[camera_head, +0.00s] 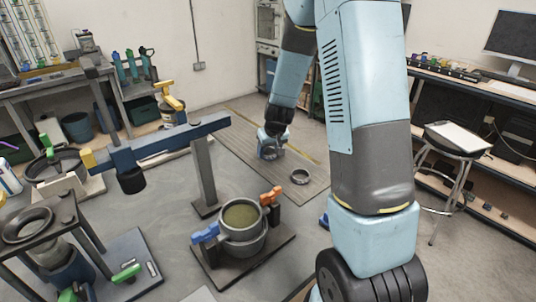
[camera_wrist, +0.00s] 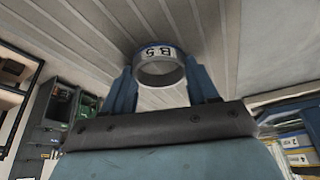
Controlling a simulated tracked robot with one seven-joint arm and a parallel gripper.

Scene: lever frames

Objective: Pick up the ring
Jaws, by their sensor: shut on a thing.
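In the head view my gripper (camera_head: 269,146) is low over the plank-like mat, beyond my arm; the held ring is hard to make out there. A separate dark ring (camera_head: 300,177) lies flat on the mat (camera_head: 305,196), right of and nearer than my gripper. I cannot tell whether the held ring touches the mat.
A lever frame with a blue beam (camera_head: 165,143) and a post stands left of my gripper. A pot (camera_head: 243,238) with orange and blue clamps stands in front. A stool (camera_head: 458,138) and shelves are at the right. The mat around my gripper is mostly clear.

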